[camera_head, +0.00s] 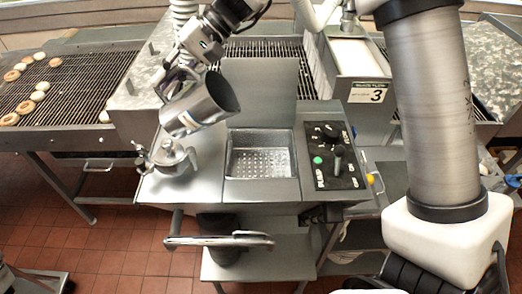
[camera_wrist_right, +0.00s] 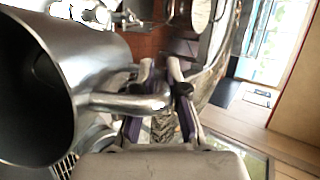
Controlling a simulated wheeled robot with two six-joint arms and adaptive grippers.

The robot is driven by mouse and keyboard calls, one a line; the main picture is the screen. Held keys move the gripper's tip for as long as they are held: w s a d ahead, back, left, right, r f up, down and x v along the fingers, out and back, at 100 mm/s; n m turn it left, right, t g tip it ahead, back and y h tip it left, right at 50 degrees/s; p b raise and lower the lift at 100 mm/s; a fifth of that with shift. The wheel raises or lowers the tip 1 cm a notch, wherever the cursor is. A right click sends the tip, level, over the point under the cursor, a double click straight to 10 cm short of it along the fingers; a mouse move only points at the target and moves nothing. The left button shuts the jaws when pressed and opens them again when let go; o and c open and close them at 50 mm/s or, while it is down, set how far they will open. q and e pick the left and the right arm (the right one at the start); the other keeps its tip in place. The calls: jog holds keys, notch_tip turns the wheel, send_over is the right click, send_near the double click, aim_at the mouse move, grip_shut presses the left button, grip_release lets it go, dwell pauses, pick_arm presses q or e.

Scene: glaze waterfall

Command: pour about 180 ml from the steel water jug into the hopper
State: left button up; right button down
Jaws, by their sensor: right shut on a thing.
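The steel water jug (camera_head: 205,108) is in the air above the left part of the steel machine, tilted with its mouth toward the upper right. My right gripper (camera_head: 173,86) is at its left side. In the right wrist view the gripper (camera_wrist_right: 160,92) is shut on the jug's handle (camera_wrist_right: 122,103), and the jug's body (camera_wrist_right: 85,65) fills the left side. Its inside is dark; I see no water or stream. A rectangular steel basin (camera_head: 262,137) with a perforated floor, possibly the hopper, is right of and below the jug. My left gripper is not in view.
A small steel vessel (camera_head: 171,158) stands below the jug. A black control panel (camera_head: 332,158) with knobs and a green button is right of the basin. A grill rack with doughnuts (camera_head: 60,85) is at left. A front bar (camera_head: 220,241) sticks out.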

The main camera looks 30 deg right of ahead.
dwell(0.6)
jog(key=shift+r+p, duration=0.1)
jog(key=shift+p, duration=0.3)
jog(key=shift+w+a+r+h+p, duration=0.15)
jog(key=shift+a+h+p, duration=0.2)
jog(key=shift+p, duration=0.8)
jog(key=shift+w+a+f+m+g+h, duration=0.2)
jog(key=shift+a+f+g+h, duration=0.15)
jog(key=shift+f+h, duration=0.25)
jog(key=shift+w+a+f+m+g+h, duration=0.1)
jog(key=shift+w+a+f+g+h, duration=0.1)
jog(key=shift+f+g+h, duration=0.35)
notch_tip(320, 180, up, 5)
jog(key=w+a+h, duration=0.1)
jog(key=a+h, duration=0.1)
notch_tip(320, 180, down, 8)
jog(key=w+a+m+g+h, duration=0.1)
jog(key=w+g+h, duration=0.1)
jog(key=g+h, duration=0.1)
jog(key=shift+r+h, duration=0.15)
jog(key=shift+h, duration=0.25)
jog(key=shift+g, duration=0.3)
